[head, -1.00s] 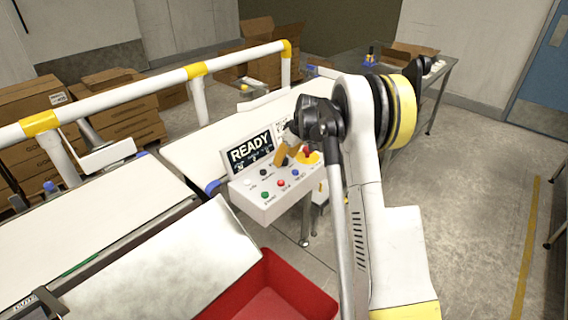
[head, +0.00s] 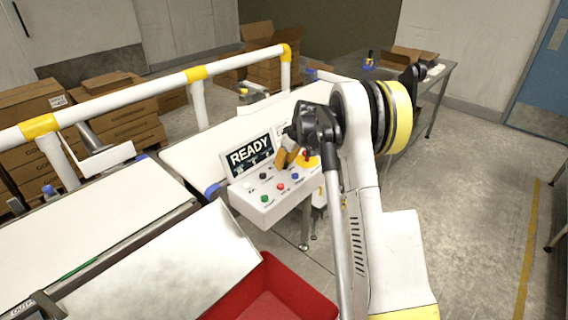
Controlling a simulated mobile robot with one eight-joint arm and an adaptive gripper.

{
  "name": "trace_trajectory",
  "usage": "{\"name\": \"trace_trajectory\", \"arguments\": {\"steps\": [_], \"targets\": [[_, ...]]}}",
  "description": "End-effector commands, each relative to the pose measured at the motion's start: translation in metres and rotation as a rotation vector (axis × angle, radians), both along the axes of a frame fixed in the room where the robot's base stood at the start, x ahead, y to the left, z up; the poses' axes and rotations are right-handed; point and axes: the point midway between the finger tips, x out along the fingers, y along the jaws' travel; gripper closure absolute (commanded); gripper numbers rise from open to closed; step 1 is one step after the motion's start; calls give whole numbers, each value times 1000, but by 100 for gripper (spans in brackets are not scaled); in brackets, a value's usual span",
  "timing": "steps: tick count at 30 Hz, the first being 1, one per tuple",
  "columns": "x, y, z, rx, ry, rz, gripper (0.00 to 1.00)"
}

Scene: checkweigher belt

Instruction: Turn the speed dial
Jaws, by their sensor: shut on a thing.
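The white control box (head: 265,206) stands beside the belt, with a dark display (head: 250,154) that reads READY. Its sloping face carries several coloured buttons, among them a green one (head: 264,199), a red one (head: 281,188) and a blue one (head: 295,177). My gripper (head: 285,160) reaches down from the right onto the upper right part of the panel, its orange-brown fingers shut. The speed dial cannot be made out; the fingers and wrist cover that part of the panel. A red button on a yellow base (head: 308,160) sits just right of the fingers.
A white belt (head: 185,150) runs behind the box, with a white and yellow guard rail (head: 140,92) above it. A red bin (head: 275,290) stands in front. Cardboard boxes (head: 120,110) are stacked at the back left. A metal table (head: 440,75) stands at the back right.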

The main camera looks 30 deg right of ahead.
Motion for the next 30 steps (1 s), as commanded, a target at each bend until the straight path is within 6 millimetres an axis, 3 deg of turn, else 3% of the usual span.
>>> {"name": "trace_trajectory", "arguments": {"steps": [30], "targets": [[0,1,0,-1,0,-691,100]]}}
